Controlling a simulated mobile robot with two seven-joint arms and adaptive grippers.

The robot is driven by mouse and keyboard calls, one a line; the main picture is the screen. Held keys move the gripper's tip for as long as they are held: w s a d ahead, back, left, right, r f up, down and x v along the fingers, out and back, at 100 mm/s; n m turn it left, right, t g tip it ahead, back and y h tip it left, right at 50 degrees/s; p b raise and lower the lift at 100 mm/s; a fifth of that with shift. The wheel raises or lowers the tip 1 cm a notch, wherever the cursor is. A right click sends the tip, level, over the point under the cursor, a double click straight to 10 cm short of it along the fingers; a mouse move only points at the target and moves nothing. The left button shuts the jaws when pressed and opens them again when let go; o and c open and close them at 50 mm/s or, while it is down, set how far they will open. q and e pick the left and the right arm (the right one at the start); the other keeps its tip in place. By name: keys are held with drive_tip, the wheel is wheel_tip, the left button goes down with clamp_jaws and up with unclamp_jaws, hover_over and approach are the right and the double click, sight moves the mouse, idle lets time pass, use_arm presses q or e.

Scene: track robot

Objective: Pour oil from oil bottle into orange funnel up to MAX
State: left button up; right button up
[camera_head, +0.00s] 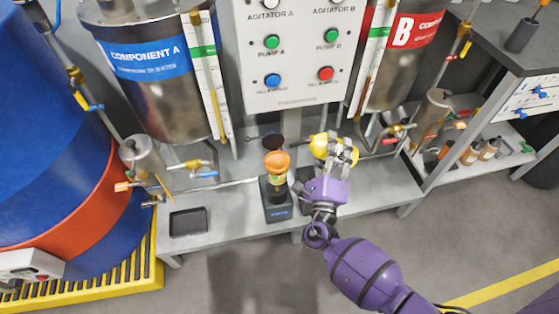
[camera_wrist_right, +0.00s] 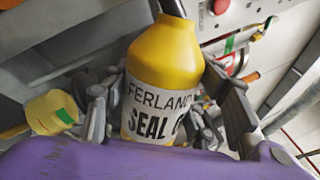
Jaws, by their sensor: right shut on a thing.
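The yellow oil bottle (camera_head: 320,146) is in my right gripper (camera_head: 337,160), held above the bench just right of the funnel. In the right wrist view the bottle (camera_wrist_right: 166,62) stands between the fingers (camera_wrist_right: 160,115), its white label reading "FERLAND SEAL". Its dark neck runs to the top of that picture. The orange funnel (camera_head: 277,158) sits on a small clear cup (camera_head: 277,182) with yellowish content, on a black stand (camera_head: 277,208). The bottle and funnel look apart in the head view. I see no oil stream, and the MAX mark is not readable. My left gripper is not in view.
The control panel (camera_head: 296,60) rises behind the bench. Steel tanks (camera_head: 160,95) with pipes and valves flank it. A black tray (camera_head: 188,222) lies on the left of the bench (camera_head: 235,225). A blue drum (camera_head: 50,130) stands at far left.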

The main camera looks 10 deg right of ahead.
drive_tip(key=shift+r+n+y+p, duration=0.15)
drive_tip(key=shift+n+y+p, duration=0.15)
drive_tip(key=shift+n, duration=0.6)
idle(0.4)
